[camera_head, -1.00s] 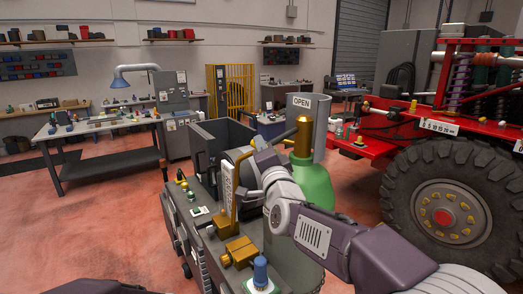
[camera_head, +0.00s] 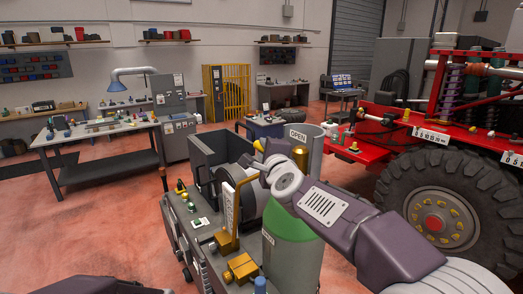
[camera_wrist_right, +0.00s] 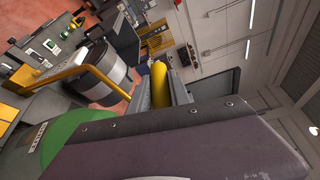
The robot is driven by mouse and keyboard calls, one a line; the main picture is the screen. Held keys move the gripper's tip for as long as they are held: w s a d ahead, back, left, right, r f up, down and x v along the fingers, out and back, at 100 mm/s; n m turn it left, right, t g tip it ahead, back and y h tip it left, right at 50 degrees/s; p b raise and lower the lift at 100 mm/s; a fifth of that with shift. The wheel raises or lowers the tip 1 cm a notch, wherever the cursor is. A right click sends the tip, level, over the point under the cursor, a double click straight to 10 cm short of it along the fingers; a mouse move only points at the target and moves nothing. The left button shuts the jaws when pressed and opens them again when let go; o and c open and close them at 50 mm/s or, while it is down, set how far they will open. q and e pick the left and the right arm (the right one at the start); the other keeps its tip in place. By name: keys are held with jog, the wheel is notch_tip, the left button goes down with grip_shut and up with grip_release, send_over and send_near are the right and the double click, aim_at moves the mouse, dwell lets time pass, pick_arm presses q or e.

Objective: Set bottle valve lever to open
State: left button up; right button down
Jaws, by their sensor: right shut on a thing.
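A grey plate marked OPEN (camera_head: 297,135) is behind the valve. My right gripper (camera_head: 263,155) is just left of the valve, shut on the valve lever, whose yellow end (camera_head: 258,146) pokes out past the fingers. In the right wrist view the yellow lever end (camera_wrist_right: 160,85) lies at the fingers, and the green bottle (camera_wrist_right: 75,140) is at lower left. The rest of the lever is hidden by my gripper. My left gripper is not in view.
The grey cart (camera_head: 185,235) carries a reel (camera_head: 253,190), a yellow bracket (camera_head: 226,240) and small knobs close to my right gripper. A red truck with a big tyre (camera_head: 437,215) stands at the right. Open floor (camera_head: 110,215) lies left of the cart.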

jog(key=shift+w+d+r, duration=0.15)
jog(key=shift+d+r, duration=0.1)
jog(key=shift+r, duration=0.45)
jog(key=c, duration=1.3)
grip_release()
jog(key=shift+o, duration=0.5)
jog(key=shift+w+d+f, duration=0.15)
jog(key=shift+d+f, duration=0.05)
jog(key=shift+d, duration=0.05)
jog(key=v, duration=0.8)
jog(key=shift+s, duration=0.45)
